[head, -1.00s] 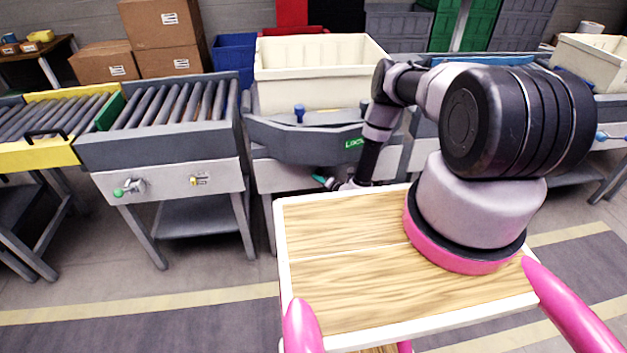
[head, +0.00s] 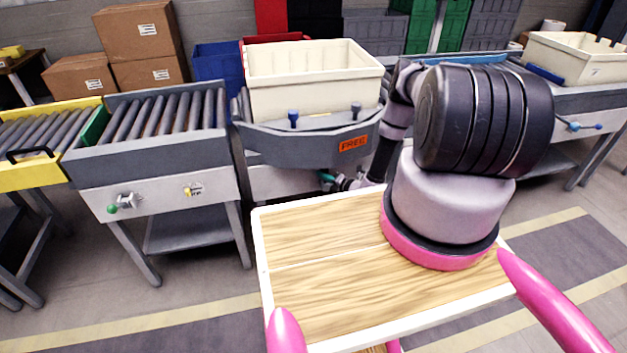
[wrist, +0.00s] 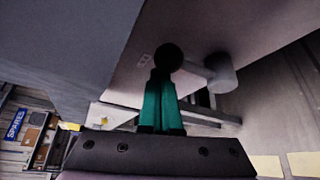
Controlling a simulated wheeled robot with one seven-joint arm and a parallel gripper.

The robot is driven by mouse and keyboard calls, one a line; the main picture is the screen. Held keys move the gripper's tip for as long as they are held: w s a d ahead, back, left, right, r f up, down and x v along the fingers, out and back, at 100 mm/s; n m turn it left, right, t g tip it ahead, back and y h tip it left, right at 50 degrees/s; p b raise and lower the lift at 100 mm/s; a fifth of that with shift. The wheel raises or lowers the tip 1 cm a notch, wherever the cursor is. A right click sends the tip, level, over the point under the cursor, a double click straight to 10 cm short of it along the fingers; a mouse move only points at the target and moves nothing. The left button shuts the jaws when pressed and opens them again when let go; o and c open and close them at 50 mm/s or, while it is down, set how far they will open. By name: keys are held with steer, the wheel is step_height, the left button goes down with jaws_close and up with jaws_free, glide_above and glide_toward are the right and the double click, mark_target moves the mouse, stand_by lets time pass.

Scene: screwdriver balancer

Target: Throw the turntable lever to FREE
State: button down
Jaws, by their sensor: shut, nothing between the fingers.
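In the wrist view the lever's dark ball knob (wrist: 168,57) is right at the tips of my gripper's teal fingers. A short rod runs right from it to a grey cylinder (wrist: 220,73). My gripper (wrist: 160,85) is shut with nothing held; I cannot tell if its tips touch the knob. In the head view my gripper (head: 327,177) is small under the turntable's front edge, and the lever cannot be made out there.
A cream crate (head: 315,98) sits on the turntable. A roller conveyor (head: 150,150) with a green-knobbed lever (head: 122,203) stands on the left. Another conveyor with a blue-knobbed lever (head: 585,127) is at right. Open floor lies in front.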

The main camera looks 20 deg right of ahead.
steer(key=d, duration=0.6)
steer(key=shift+f, duration=0.3)
